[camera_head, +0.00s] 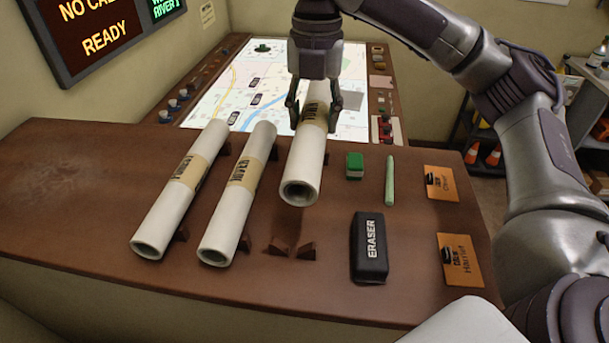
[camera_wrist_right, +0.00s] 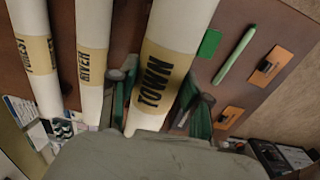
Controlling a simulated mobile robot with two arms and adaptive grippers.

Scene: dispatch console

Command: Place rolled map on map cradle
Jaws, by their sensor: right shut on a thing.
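A white rolled map with a tan TOWN band (camera_head: 302,172) is held by my right gripper (camera_head: 313,112), whose fingers close on its far part. The roll is above the desk, tilted, with its near end over the wooden cradle (camera_head: 291,250); a shadow lies beneath it. The TOWN roll also shows in the right wrist view (camera_wrist_right: 160,75) between the fingers of the right gripper (camera_wrist_right: 160,105). The FOREST roll (camera_head: 181,188) and the RIVER roll (camera_head: 238,193) rest on cradles to the left. My left gripper is not in view.
A black eraser (camera_head: 369,248), a green block (camera_head: 354,165) and a green chalk stick (camera_head: 389,180) lie right of the cradle. A lit map screen (camera_head: 220,95) is behind. The desk's left side is clear.

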